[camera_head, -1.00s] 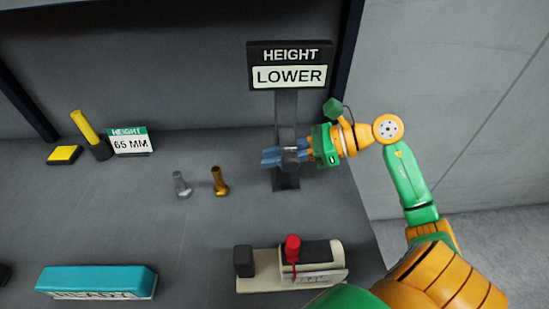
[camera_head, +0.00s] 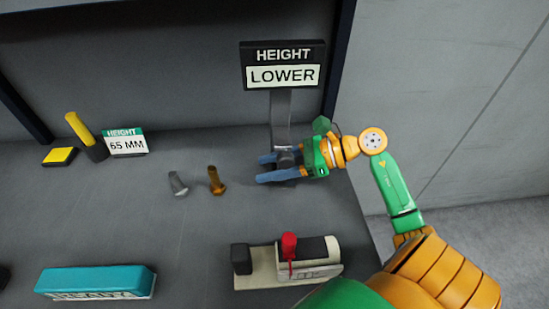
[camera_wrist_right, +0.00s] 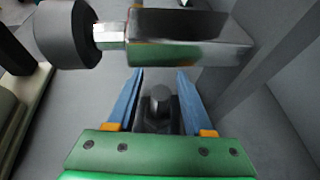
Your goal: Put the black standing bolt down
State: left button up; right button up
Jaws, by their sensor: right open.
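My right gripper (camera_head: 262,170) is at the foot of the height sign's post, with its blue fingers pointing left in the head view. The fingers are open. In the right wrist view, the black bolt (camera_wrist_right: 160,101) stands between the spread fingers (camera_wrist_right: 158,73) and looks upright. A gap shows at both sides of it. In the head view the bolt is largely hidden by the gripper and cannot be told clearly from the dark post. My left gripper is not in view.
A bronze bolt (camera_head: 215,181) and a silver bolt (camera_head: 178,184) are left of the gripper. The sign (camera_head: 283,66) reads "LOWER". A beige fixture (camera_head: 262,279) with a red knob (camera_head: 289,245) is in front. A teal box (camera_head: 95,280) lies front left. The table's middle left is clear.

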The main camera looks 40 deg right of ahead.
jog(key=shift+r, duration=0.2)
jog(key=b+v, duration=0.2)
jog(key=v, duration=0.9)
jog(key=shift+s+d+f+b, duration=0.1)
jog(key=shift+d+b, duration=0.05)
jog(key=shift+b, duration=0.15)
jog(key=shift+s+d, duration=0.2)
